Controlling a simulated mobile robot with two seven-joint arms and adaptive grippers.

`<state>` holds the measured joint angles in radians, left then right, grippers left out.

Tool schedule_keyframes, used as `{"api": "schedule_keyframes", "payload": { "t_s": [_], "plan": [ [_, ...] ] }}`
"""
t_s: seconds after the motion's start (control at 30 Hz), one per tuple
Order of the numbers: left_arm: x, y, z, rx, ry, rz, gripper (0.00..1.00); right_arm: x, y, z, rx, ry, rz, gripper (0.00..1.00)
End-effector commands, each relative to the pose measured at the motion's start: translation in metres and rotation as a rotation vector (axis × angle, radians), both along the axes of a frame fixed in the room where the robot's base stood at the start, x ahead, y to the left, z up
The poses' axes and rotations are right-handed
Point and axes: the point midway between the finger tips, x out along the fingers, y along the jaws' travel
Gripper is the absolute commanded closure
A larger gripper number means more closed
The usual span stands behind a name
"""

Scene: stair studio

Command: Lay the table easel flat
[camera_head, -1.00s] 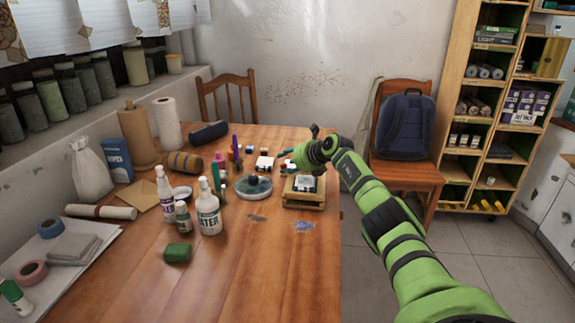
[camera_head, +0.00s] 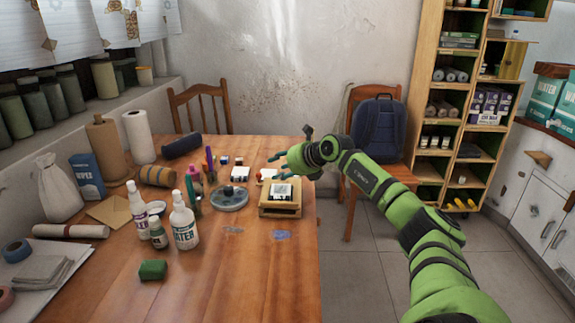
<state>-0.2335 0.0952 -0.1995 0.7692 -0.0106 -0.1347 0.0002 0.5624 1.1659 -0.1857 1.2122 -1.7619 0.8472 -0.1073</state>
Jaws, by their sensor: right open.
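The small wooden table easel (camera_head: 281,211) stands on the table near its right edge, with a white and dark picture on it. Its panel looks low, but its exact tilt is hard to tell. My right gripper (camera_head: 279,165) is open and empty, with teal fingertips pointing left. In the picture it shows just above the easel's back edge; I cannot tell whether it touches. My left gripper is not in view.
A round grey dish (camera_head: 229,199) stands just left of the easel. A chair with a blue backpack (camera_head: 379,131) stands behind my right arm.

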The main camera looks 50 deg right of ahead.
Motion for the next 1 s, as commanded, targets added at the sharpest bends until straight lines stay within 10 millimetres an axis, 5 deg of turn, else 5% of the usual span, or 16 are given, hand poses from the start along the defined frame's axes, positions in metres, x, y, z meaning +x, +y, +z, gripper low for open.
{"api": "schedule_keyframes", "payload": {
  "t_s": [0.3,1.0],
  "plan": [
    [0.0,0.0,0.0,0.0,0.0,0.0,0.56,-0.025,-0.001,0.015,-0.003,0.001,0.0,0.57],
    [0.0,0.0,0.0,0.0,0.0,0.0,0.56,-0.028,0.001,0.019,0.0,-0.001,0.001,0.57]
  ]
}}
